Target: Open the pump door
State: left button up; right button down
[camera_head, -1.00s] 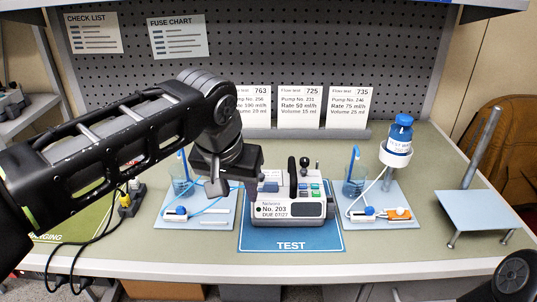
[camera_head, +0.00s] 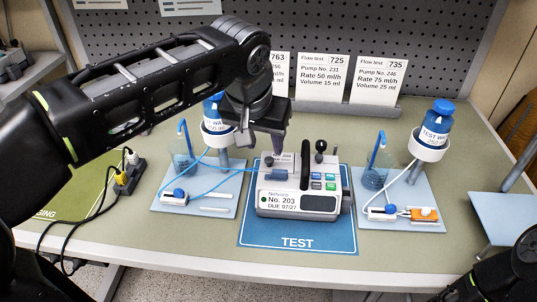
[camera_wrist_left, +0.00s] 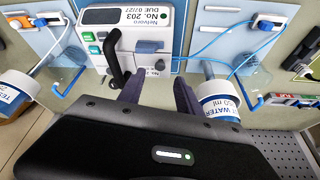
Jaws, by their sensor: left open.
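The infusion pump (camera_head: 300,204), a white and grey box labelled No. 203, lies on the blue TEST mat (camera_head: 295,236). It has coloured buttons (camera_head: 324,182), a blue-grey knob (camera_head: 276,175), and a black bar handle, clear in the left wrist view (camera_wrist_left: 114,62). I cannot make out the door's edges. My left gripper (camera_head: 277,147) points down over the back left of the pump. In the left wrist view its two fingers (camera_wrist_left: 160,92) are apart with nothing between them, and the handle is beside one finger. My right gripper is out of view.
Trays with tubing and bottles flank the pump: the left tray (camera_head: 212,209) and the right tray (camera_head: 419,216). A blue tube (camera_head: 225,170) runs from the left tray towards the pump. Flow test cards (camera_head: 326,76) stand behind. A power strip (camera_head: 128,174) sits at left.

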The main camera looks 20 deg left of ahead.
aim_at(269, 159)
pick_arm(q)
jog(key=x, duration=0.6)
jog(key=shift+w+f, duration=0.15)
jog(key=shift+f, duration=0.25)
jog(key=shift+c, duration=0.4)
grip_shut()
